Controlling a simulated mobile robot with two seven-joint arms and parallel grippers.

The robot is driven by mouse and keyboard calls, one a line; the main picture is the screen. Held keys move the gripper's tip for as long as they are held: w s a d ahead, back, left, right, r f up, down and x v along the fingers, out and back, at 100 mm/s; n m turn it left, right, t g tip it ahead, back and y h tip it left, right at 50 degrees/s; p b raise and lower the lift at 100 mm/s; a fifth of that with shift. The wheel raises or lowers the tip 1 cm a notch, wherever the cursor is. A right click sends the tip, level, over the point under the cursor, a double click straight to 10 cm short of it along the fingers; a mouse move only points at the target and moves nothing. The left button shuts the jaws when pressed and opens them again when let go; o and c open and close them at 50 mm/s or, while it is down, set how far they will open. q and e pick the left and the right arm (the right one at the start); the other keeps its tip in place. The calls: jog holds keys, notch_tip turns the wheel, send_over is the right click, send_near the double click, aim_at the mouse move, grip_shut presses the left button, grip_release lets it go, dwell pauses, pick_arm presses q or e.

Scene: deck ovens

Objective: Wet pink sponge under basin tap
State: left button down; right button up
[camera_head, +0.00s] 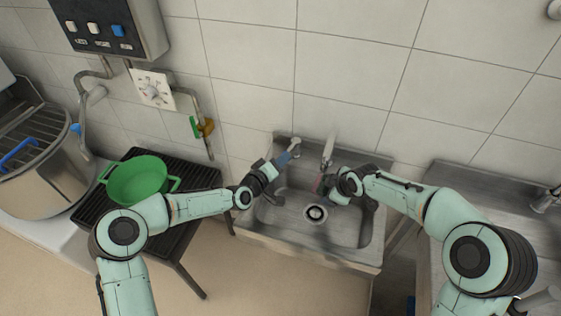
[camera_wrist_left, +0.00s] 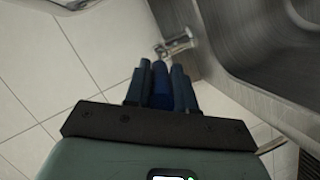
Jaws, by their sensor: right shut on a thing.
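The steel basin (camera_head: 270,222) stands against the tiled wall, with a chrome tap spout (camera_head: 328,152) at its back. My left gripper (camera_head: 282,160) is at the basin's back left, at a blue lever (camera_wrist_left: 160,88) on a chrome wall fitting (camera_head: 296,144). In the left wrist view its fingers lie on both sides of the lever; whether they press on it is unclear. My right gripper (camera_head: 327,186) is inside the basin, just below the spout. It is shut on the pink sponge (camera_head: 317,184), mostly hidden by the gripper. Whether water runs is unclear.
A green pot (camera_head: 138,180) stands on a black grate (camera_head: 200,176) left of the basin. A large steel kettle (camera_head: 50,185) is at far left. A steel counter (camera_head: 480,186) is on the right. The basin drain (camera_head: 315,213) is clear.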

pick_arm(q)
jog(key=d+n+y, duration=0.1)
jog(key=d+n+t+y, duration=0.1)
jog(key=shift+s+y, duration=0.3)
jog(key=shift+s, duration=0.05)
jog(key=c, duration=1)
grip_release()
jog(key=shift+o, duration=0.2)
jog(key=v, duration=1.2)
jog(key=shift+f, duration=0.15)
jog(key=shift+s, duration=0.1)
